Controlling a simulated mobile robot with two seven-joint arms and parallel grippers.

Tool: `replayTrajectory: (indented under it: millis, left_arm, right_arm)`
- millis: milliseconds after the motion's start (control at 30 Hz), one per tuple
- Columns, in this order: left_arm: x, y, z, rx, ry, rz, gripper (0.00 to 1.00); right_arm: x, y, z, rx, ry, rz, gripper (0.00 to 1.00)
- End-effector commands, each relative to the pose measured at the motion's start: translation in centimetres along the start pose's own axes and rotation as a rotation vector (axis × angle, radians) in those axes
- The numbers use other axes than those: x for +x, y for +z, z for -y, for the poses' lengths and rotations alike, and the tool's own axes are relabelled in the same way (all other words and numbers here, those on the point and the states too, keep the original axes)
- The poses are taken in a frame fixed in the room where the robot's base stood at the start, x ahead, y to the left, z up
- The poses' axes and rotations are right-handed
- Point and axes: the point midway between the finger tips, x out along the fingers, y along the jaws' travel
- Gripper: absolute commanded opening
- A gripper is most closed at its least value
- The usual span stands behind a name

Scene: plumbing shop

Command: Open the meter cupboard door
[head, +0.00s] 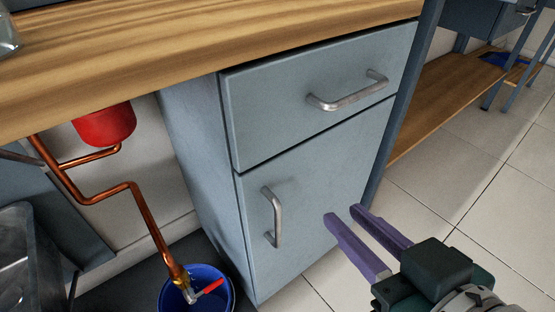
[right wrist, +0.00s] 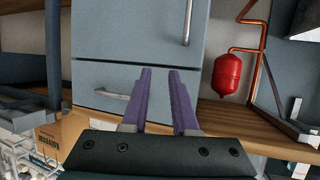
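The meter cupboard is a grey-blue cabinet under a wooden worktop. Its lower door (head: 310,200) is shut and has a vertical metal bar handle (head: 272,217) near its left edge. A shut drawer (head: 315,95) with its own bar handle (head: 348,91) is above the door. My right gripper (head: 341,215) is open and empty, to the right of the door handle and apart from it. The right wrist view looks upside down; there the purple fingers (right wrist: 160,72) point toward the cabinet, with the door handle (right wrist: 188,20) up and to the right. My left gripper is not in view.
A red vessel (head: 104,125) and copper pipe (head: 140,210) are left of the cabinet, above a blue bucket (head: 200,288). The wooden worktop (head: 200,45) overhangs the cabinet. Tiled floor (head: 470,190) is clear at the right.

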Motion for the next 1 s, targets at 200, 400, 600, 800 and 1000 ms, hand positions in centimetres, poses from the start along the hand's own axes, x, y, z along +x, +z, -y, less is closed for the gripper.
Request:
replayTrajectory:
  millis: [200,400,600,800,1000]
  left_arm:
    - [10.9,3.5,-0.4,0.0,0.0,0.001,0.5]
    - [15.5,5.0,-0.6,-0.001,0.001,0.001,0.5]
    - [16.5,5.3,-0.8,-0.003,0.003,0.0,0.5]
    - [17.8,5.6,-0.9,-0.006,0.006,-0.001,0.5]
    - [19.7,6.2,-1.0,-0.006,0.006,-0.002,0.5]
  right_arm:
    - [4.6,8.9,2.0,-0.012,-0.052,-0.199,0.27]
    - [5.9,12.2,3.3,-0.015,-0.09,-0.332,0.27]
    - [6.3,12.6,3.7,-0.015,-0.104,-0.381,0.27]
    - [8.9,11.5,4.0,-0.016,-0.104,-0.387,0.27]
    - [12.5,10.2,4.4,-0.016,-0.103,-0.385,0.27]
